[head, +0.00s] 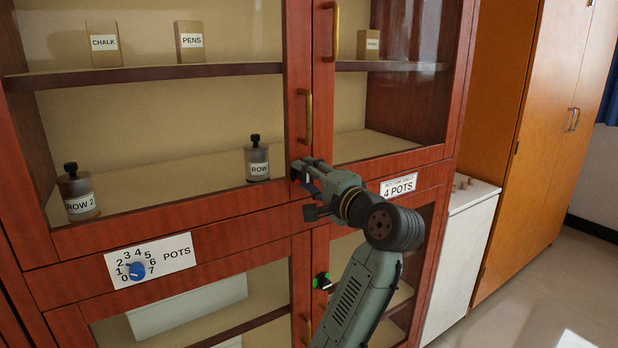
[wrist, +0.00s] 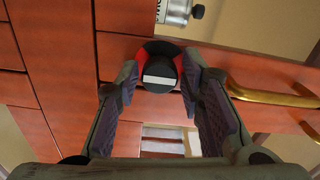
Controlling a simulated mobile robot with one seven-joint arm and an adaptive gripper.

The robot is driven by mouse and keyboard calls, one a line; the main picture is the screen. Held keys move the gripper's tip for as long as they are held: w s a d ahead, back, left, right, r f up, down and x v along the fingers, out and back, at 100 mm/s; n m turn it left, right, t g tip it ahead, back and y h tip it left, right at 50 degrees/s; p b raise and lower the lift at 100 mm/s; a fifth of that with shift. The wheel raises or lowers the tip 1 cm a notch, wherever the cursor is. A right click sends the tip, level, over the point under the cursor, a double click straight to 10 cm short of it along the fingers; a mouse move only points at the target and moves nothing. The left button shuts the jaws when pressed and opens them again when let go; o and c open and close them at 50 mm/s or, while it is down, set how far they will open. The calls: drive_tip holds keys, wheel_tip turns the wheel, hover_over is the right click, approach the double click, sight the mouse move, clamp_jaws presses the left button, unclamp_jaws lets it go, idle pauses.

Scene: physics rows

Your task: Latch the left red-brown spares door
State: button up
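The left red-brown door (head: 297,70) is glazed and looks flush with the cabinet front. Its brass handle (head: 307,118) also shows in the wrist view (wrist: 262,96). My gripper (head: 300,172) is at this door's lower right corner, below the handle. In the wrist view my gripper (wrist: 159,76) is open, with one finger on each side of a round black latch knob (wrist: 160,64). The knob has a white bar and sits on a red ring. I cannot tell whether the fingertips touch it. In the head view my gripper hides this knob.
A second knob with green marks (head: 322,281) is on the lower doors. The right door's brass handle (head: 334,32) is close by. Pots (head: 257,160) stand behind the glass. A POTS dial plate (head: 152,260) is at lower left. Open floor (head: 530,290) lies right.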

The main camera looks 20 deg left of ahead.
drive_tip(key=shift+o, duration=0.9)
drive_tip(key=v, duration=1.2)
